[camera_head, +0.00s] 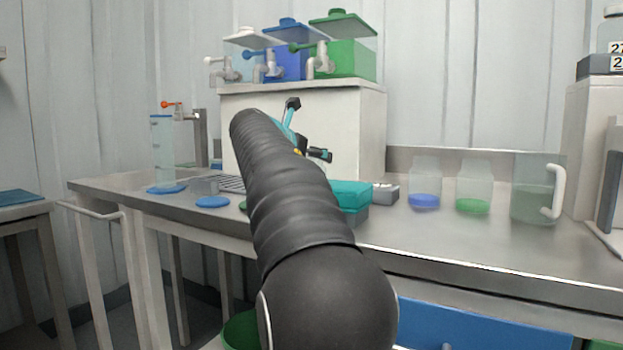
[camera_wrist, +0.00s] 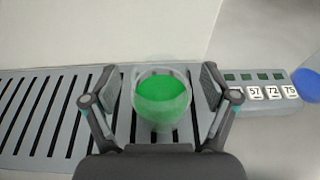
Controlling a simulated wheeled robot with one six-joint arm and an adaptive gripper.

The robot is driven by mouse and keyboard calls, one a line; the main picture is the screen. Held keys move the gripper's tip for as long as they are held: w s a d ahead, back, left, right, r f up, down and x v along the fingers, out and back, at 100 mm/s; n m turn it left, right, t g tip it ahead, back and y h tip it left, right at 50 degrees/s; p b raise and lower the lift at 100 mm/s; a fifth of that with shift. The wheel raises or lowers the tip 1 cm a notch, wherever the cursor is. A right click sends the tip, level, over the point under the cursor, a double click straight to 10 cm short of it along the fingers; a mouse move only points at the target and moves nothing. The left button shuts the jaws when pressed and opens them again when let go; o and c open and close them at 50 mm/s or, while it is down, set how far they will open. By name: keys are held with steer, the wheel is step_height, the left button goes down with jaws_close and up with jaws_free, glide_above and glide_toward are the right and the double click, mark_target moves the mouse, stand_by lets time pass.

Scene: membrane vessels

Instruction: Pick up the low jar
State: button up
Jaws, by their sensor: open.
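A clear round jar with green contents (camera_wrist: 162,100) stands on a slotted grey grate in the wrist view, seen from above. It appears to be the low jar, though its height is hard to judge from here. My gripper (camera_wrist: 158,87) is open, with one finger on each side of the jar. I cannot tell whether either finger touches the glass. In the head view my dark arm hides this jar and most of the gripper.
A grey block with number labels (camera_wrist: 265,91) sits right of the jar, near a blue disc (camera_wrist: 307,85). Blue-bottomed (camera_head: 425,187) and green-bottomed (camera_head: 475,190) jars and a handled jug (camera_head: 533,190) stand at right. A white cabinet (camera_head: 360,125) bearing colored tanks stands behind my arm.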

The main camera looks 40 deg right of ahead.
steer(key=shift+w+d+f, duration=0.15)
steer(key=shift+w+d, duration=0.05)
steer(key=shift+d, duration=0.2)
steer(key=c, duration=1.6)
